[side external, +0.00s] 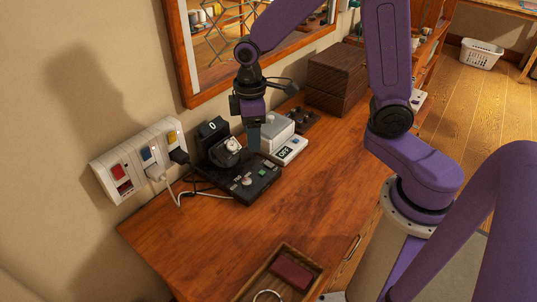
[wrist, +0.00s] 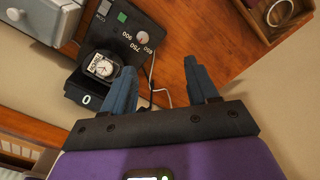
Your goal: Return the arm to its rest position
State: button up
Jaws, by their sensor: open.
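My gripper (side external: 254,140) hangs fingers down above the wooden dresser top, close to a black device with a watch on it. In the side view I cannot tell whether the fingers touch anything. In the wrist view my gripper (wrist: 158,78) is open, with its two blue fingers apart and nothing between them. The watch (wrist: 102,66) sits on the black device just left of the left finger. The black device (side external: 246,187) also shows a dial, and a "0" on its upright part.
A wall panel (side external: 140,160) has plugs and cords running to the device. A dark wooden box (side external: 335,80) stands farther back. A tray (side external: 255,284) holds a red case and a ring. The middle dresser top is clear.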

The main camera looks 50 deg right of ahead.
jog(key=s+d+r+n, duration=0.1)
jog(key=s+r, duration=0.1)
jog(key=s, duration=0.9)
jog(key=s+d+r+n, duration=0.1)
jog(key=s+r, duration=0.1)
jog(key=s, duration=0.9)
jog(key=shift+d+r+n, duration=0.4)
